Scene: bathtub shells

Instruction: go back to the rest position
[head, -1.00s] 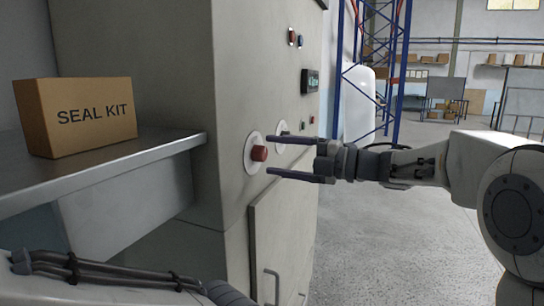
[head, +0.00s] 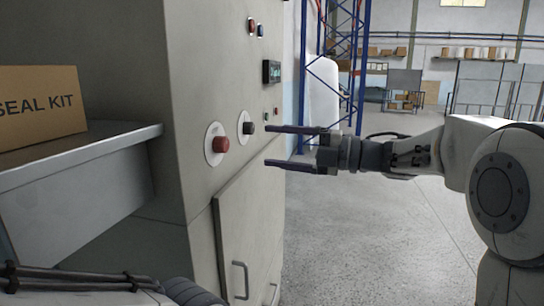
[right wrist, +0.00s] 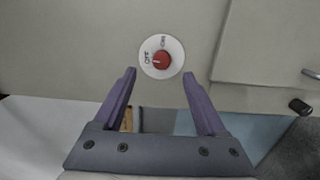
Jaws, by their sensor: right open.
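My right gripper (head: 268,146) is open and empty in the head view, its two dark fingers pointing left at the grey cabinet (head: 205,60). A red knob (head: 221,145) on a white round plate sits on the cabinet front, left of the fingertips and apart from them. In the right wrist view the red knob (right wrist: 161,60) shows beyond the open fingers, with OFF and ON marked on its plate. My left arm shows only as a link at the bottom left of the head view; its gripper is out of view.
A metal shelf (head: 100,150) with a SEAL KIT box (head: 40,108) juts out at left. A cabinet door (head: 250,230) with handles is below. Open concrete floor (head: 400,240) lies to the right, with blue racking (head: 362,70) behind.

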